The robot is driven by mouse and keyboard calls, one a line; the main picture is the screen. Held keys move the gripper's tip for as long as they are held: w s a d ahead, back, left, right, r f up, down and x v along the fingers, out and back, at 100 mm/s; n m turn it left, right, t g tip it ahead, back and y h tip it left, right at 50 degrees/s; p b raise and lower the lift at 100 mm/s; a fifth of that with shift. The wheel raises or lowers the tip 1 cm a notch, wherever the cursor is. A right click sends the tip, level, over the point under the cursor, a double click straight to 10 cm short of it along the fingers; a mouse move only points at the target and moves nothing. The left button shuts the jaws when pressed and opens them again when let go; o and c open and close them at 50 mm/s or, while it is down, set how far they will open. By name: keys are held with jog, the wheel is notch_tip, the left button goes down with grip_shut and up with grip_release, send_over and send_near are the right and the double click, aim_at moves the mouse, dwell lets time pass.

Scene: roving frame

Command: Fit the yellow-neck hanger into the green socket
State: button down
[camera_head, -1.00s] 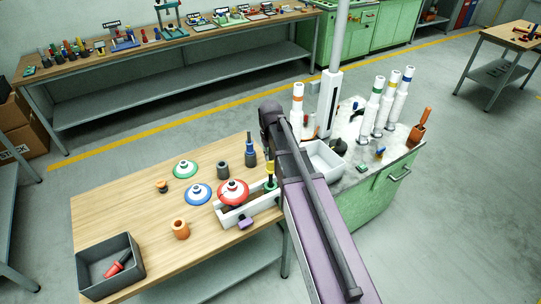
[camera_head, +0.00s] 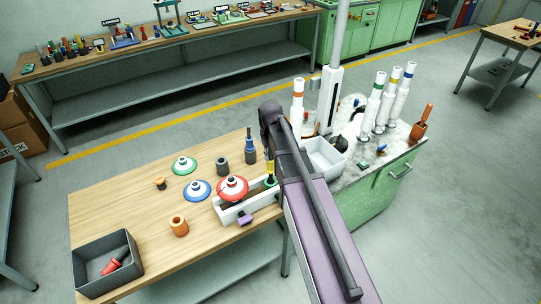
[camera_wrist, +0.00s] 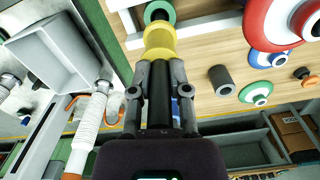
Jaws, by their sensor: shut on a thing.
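My gripper (camera_wrist: 159,72) is shut on the yellow-neck hanger in the wrist view. The hanger has a dark stem (camera_wrist: 160,104) between the fingers and a wide yellow neck (camera_wrist: 159,42) beyond the fingertips. The green socket (camera_wrist: 160,9) is a green ring with a dark centre, just past the yellow neck and roughly in line with it. In the head view the yellow neck (camera_head: 270,167) stands upright just above the green socket (camera_head: 271,182), at the right end of a white rail. I cannot tell whether they touch. My arm hides the gripper there.
The white rail (camera_head: 232,216) lies at the wooden table's right edge. A white tray (camera_head: 322,157) is to the right.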

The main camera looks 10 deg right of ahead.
aim_at(271, 167)
jog(key=shift+f+b, duration=0.35)
jog(key=shift+f, duration=0.3)
dwell(0.7)
jog(key=shift+f+b, duration=1.05)
jog(key=shift+b, duration=0.2)
jog(key=shift+f+b, duration=1.5)
jog(key=shift+f, duration=0.05)
dwell(0.4)
jog(key=c, duration=0.5)
grip_release()
jog(key=o, duration=0.5)
